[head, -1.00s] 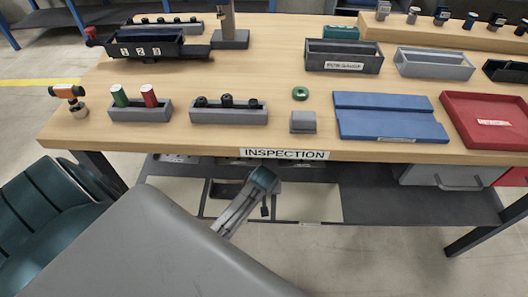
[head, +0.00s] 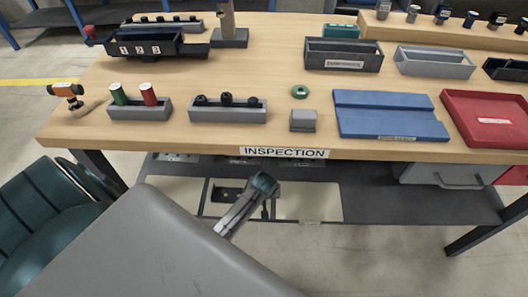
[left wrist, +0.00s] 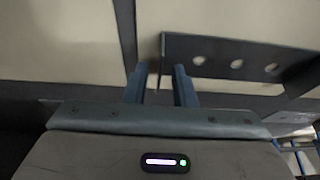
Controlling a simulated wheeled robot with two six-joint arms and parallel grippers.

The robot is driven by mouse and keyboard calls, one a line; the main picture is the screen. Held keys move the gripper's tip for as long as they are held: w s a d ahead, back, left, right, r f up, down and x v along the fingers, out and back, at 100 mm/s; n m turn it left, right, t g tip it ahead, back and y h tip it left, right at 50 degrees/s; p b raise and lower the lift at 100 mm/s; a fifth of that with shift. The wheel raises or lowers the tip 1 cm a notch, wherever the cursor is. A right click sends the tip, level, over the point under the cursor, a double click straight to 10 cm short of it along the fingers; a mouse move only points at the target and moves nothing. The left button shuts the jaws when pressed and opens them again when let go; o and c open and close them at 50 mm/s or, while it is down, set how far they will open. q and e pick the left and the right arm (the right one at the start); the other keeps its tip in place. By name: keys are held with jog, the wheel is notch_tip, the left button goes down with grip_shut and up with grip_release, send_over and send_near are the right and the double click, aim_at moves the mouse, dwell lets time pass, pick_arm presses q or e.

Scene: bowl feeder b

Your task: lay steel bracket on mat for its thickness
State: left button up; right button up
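The blue mat (head: 388,122) lies flat at the front right of the inspection bench, with nothing on it. My left gripper (head: 265,182) is below the bench's front edge, well away from the mat. In the left wrist view its two fingers (left wrist: 160,85) are apart, with nothing visibly held. A dark plate with several holes (left wrist: 235,60) shows beyond the right finger. My right gripper is not in view.
A red tray (head: 452,100) lies right of the mat. A green ring (head: 300,92) and a grey holder with black parts (head: 228,116) are to its left. Dark and grey bins (head: 344,66) stand behind. The bench edge (head: 200,148) overhangs a lower shelf.

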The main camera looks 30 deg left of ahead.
pick_arm(q)
jog(key=shift+r, duration=0.2)
jog(key=p+v, duration=0.2)
jog(key=v, duration=1)
jog(key=s+f+m+g+h, duration=0.1)
jog(key=s+f+m, duration=0.5)
jog(key=s+f, duration=1.2)
jog(key=s, duration=0.4)
jog(key=shift+m+g+h, duration=0.3)
jog(key=shift+m+g, duration=0.1)
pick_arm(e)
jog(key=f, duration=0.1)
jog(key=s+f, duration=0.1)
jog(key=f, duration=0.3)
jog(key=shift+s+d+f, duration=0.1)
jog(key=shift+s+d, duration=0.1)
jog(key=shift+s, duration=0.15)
pick_arm(q)
jog(key=shift+a, duration=0.15)
